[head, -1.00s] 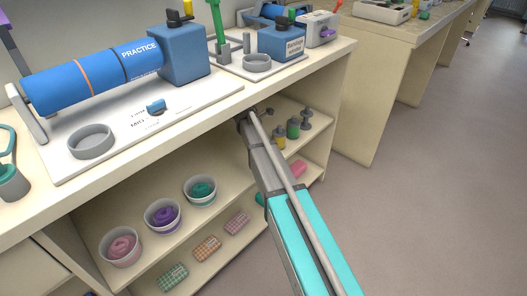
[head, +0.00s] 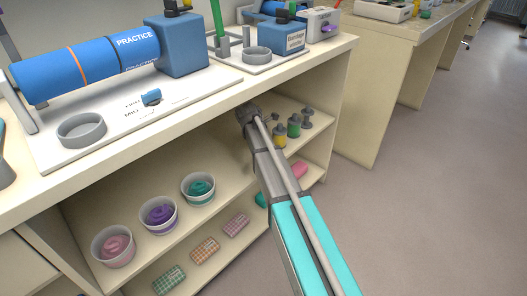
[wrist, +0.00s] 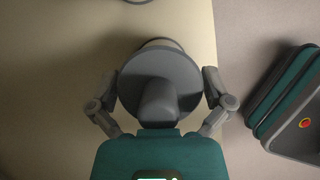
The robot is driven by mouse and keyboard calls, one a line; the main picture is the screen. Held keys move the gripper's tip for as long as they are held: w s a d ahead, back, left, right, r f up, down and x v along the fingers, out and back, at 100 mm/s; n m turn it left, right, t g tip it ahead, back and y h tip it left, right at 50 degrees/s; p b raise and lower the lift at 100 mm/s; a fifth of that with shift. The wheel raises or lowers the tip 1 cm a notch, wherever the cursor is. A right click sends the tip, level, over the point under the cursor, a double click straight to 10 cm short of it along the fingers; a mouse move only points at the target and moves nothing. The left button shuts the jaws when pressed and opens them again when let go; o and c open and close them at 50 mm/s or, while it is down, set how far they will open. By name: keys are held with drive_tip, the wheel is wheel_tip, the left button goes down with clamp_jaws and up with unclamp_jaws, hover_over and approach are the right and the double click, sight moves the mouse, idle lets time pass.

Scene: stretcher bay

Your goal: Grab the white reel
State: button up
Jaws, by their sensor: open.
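My gripper (head: 248,113) reaches over the shelf under the counter in the head view. In the wrist view my gripper (wrist: 160,92) is open, one finger on each side of a round grey disc with a thick grey knob (wrist: 158,85). A paler rim shows just behind the disc. This may be the top of a reel; I cannot tell its body colour or whether the fingers touch it. No clearly white reel shows in the head view; my arm hides part of the shelf. A yellow reel (head: 279,139), a green reel (head: 293,128) and a grey one (head: 307,119) stand nearby.
The counter edge (head: 215,102) lies above the shelf. Bowls with pink (head: 114,246), purple (head: 158,215) and teal (head: 198,188) contents stand to the left. Checked packs lie on the lower shelf (head: 252,226). The floor (head: 430,200) at right is clear.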

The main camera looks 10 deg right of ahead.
idle(0.5)
drive_tip(key=c, duration=0.9)
drive_tip(key=shift+o, duration=0.2)
drive_tip(key=shift+r, duration=0.15)
wheel_tip(320, 180, up, 3)
drive_tip(key=p, duration=0.3)
drive_tip(key=shift+r+p, duration=0.2)
drive_tip(key=shift+p, duration=0.15)
drive_tip(key=s+a, duration=0.2)
drive_tip(key=a, duration=0.3)
drive_tip(key=s+a, duration=0.3)
drive_tip(key=a, duration=0.3)
drive_tip(key=s+a, duration=0.2)
drive_tip(key=a, duration=0.3)
drive_tip(key=shift+s+a+f, duration=0.1)
drive_tip(key=shift+s+a, duration=0.15)
